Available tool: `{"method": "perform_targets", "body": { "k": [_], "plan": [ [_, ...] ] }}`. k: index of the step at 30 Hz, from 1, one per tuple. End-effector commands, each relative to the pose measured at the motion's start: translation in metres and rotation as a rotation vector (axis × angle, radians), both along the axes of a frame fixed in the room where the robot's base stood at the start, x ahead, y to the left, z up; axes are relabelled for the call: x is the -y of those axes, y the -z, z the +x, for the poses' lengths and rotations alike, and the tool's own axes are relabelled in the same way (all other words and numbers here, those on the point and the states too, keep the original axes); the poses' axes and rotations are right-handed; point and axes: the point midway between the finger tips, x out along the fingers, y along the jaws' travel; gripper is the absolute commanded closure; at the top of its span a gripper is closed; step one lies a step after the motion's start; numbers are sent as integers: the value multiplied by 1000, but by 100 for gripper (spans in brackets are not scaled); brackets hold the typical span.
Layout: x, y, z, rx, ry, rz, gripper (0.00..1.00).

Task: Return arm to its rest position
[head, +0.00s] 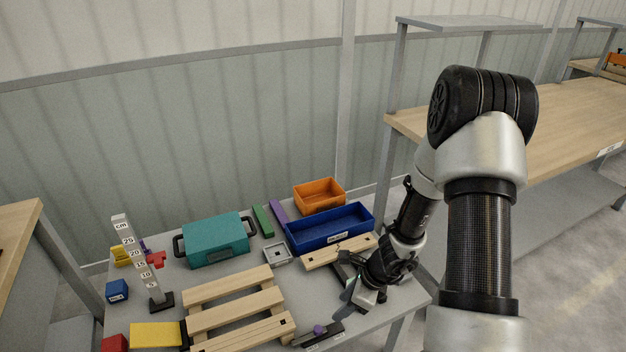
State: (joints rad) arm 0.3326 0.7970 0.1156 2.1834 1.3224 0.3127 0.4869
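My arm reaches in from the right side of the head view and bends down over the right end of the grey table (225,293). My gripper (352,292) is low over the table's right part, near a wooden slatted piece (325,254) and a dark block with a small purple piece (318,331). Its fingertips are small and partly hidden by its own body, so I cannot tell whether it is open or shut. I see nothing clearly held in it.
A blue bin (330,231), orange bin (319,195) and teal case (216,241) stand at the back. A wooden pallet (235,300) lies in front, and a height gauge (137,258) stands left. A wooden workbench (560,130) with an overhead shelf is behind my arm.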

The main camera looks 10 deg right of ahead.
Motion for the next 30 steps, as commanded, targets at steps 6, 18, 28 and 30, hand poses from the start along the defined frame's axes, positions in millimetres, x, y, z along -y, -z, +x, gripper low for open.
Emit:
{"method": "perform_targets", "body": {
  "k": [6,18,28,30],
  "plan": [
    [-7,-49,16,110,-163,-26,60],
    [-46,-258,-22,510,-1053,-296,60],
    [-30,-348,-106,599,-1611,-633,60],
    [-24,-357,-118,596,-1680,-691,60]
  ]
}}
